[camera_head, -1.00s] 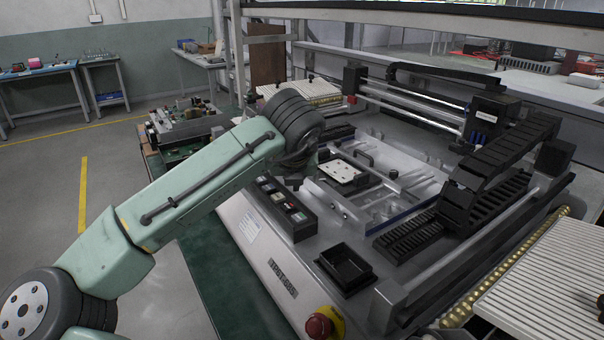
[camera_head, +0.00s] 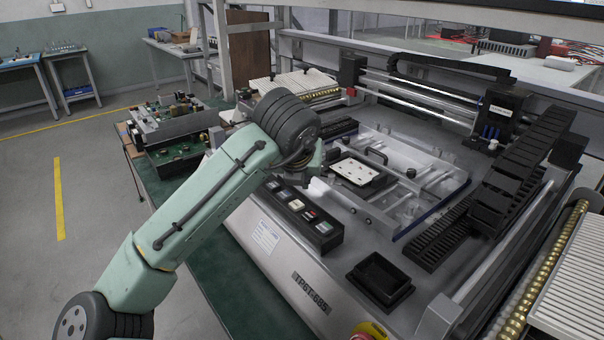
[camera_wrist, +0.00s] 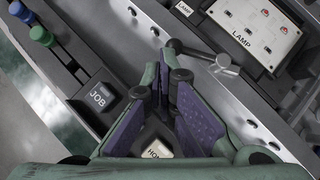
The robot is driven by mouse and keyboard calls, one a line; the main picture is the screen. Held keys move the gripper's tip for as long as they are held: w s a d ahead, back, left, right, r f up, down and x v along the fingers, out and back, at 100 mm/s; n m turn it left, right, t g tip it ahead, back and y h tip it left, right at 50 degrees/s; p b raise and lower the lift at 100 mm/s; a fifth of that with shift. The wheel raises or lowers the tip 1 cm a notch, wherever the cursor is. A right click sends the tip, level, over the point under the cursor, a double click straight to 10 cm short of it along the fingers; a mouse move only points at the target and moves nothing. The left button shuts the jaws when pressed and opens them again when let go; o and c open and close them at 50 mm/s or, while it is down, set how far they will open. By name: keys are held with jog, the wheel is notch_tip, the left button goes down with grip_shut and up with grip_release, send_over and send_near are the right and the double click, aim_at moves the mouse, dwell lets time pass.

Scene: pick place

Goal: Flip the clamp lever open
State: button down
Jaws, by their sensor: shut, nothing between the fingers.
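In the head view my gripper (camera_head: 306,170) is low over the machine's front edge, mostly hidden by my wrist, and the lever cannot be made out.
A white plate (camera_wrist: 262,25) with red spots sits in the fixture beyond the lever. An empty black tray (camera_head: 380,280) stands nearer.

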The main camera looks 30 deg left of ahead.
jog(key=shift+w+a, duration=0.55)
jog(key=shift+w, duration=0.35)
jog(key=shift+w+a, duration=0.1)
jog(key=shift+r, duration=0.15)
